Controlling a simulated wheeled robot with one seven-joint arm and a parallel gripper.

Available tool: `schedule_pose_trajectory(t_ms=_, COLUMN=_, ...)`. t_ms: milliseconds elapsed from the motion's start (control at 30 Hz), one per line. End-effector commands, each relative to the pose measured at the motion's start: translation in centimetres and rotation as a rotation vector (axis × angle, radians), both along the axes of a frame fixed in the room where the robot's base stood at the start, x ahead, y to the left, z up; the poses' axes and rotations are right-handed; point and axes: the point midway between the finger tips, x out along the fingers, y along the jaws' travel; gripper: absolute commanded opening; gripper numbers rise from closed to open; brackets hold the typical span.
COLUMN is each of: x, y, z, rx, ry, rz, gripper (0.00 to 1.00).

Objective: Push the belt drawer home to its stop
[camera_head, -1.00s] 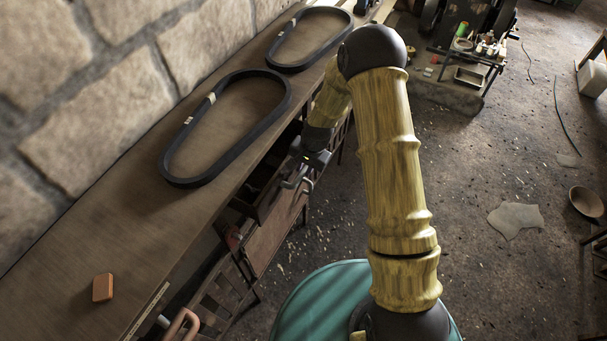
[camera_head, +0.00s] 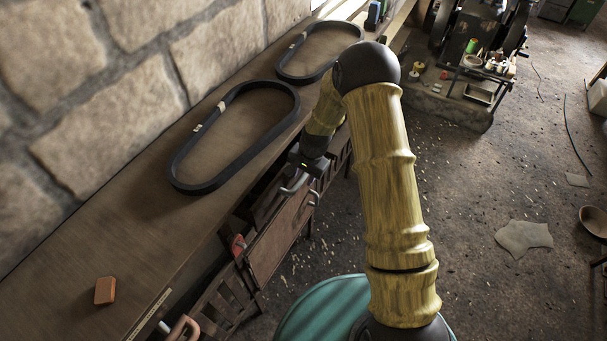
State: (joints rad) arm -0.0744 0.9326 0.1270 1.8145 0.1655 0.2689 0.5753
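The belt drawer (camera_head: 280,240) is under the long wooden bench, its brown front panel standing out past the bench edge. A pale curved piece near the panel's top right looks like its handle. My gripper (camera_head: 297,183) hangs at the end of my arm, over the drawer's upper far part and close to the panel. Its fingers are small and partly dark against the drawer, so I cannot tell whether they touch it or how far apart they are. Part of the drawer's inside is hidden by the bench and my gripper.
Two black belts lie on the bench (camera_head: 150,235), a nearer one (camera_head: 178,158) and a farther one (camera_head: 284,58). An orange-brown block (camera_head: 105,290) lies at its near end. A stone wall borders the bench on the left. Open floor (camera_head: 470,190) lies to the right.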

Motion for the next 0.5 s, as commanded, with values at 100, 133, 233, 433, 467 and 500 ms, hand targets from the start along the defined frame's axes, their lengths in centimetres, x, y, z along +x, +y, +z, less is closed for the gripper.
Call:
schedule_pose_trajectory(t_ms=100, x=0.0, y=0.0, z=0.1, rx=0.000, ry=0.000, rz=0.000, gripper=0.40)
schedule_pose_trajectory(t_ms=133, x=0.0, y=0.0, z=0.2, rx=-0.001, ry=-0.001, rz=0.000, gripper=0.40)
schedule_pose_trajectory(t_ms=233, x=0.0, y=-0.1, z=0.8, rx=0.000, ry=-0.001, rz=0.000, gripper=0.40)
schedule_pose_trajectory(t_ms=433, x=-0.3, y=-0.6, z=3.3, rx=0.001, ry=-0.003, rz=0.000, gripper=0.40)
schedule_pose_trajectory(t_ms=467, x=-0.3, y=-0.6, z=3.8, rx=0.000, ry=-0.005, rz=-0.001, gripper=0.40)
schedule_pose_trajectory(t_ms=500, x=-0.4, y=-0.7, z=4.3, rx=0.000, ry=-0.004, rz=-0.001, gripper=0.40)
